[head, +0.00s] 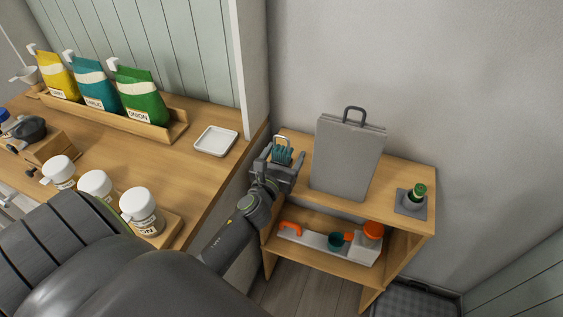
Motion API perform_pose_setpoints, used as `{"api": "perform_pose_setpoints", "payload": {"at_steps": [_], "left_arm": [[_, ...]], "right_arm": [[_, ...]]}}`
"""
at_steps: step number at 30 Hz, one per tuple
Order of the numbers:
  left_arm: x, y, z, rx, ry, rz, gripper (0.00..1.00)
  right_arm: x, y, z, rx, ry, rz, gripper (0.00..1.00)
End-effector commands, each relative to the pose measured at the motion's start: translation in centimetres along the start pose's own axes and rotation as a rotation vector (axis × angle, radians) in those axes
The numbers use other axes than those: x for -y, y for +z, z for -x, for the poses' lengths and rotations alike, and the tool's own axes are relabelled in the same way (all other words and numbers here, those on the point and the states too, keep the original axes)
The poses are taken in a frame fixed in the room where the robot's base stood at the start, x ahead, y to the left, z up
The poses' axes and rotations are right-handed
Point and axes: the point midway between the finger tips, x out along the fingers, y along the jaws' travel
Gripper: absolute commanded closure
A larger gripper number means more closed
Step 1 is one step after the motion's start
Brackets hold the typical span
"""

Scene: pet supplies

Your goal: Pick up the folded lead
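The folded lead (282,155) is a small teal bundle with a pale loop at its top, at the left end of the small wooden shelf's top. My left gripper (282,164) reaches it from the lower left. Its fingers are spread, one on each side of the lead, and I see no clear contact. The gripper hides the lead's lower part, so I cannot tell how it rests. My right gripper is not in view.
A grey board with a handle (347,155) stands right of the lead on the wooden shelf (405,184). A green-topped bottle (417,192) stands further right. The lower shelf holds a pale tray (318,241). A counter with a white dish (215,141) lies left.

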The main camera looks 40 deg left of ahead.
Motion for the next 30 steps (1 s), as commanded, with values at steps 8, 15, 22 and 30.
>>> {"api": "perform_pose_setpoints", "payload": {"at_steps": [8, 15, 22, 30], "left_arm": [[0.0, 0.0, 0.0, 0.0, 0.0, 0.0, 0.59], [0.0, 0.0, 0.0, 0.001, 0.0, 0.0, 0.79], [0.0, 0.3, 0.1, 0.001, 0.0, 0.0, 0.79], [0.0, 2.7, 0.5, 0.002, 0.0, 0.001, 0.79]], "right_arm": [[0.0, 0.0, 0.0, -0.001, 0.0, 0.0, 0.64], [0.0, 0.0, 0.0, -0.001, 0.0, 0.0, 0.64], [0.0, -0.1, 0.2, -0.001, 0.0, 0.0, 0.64], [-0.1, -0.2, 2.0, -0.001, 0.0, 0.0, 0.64]]}}
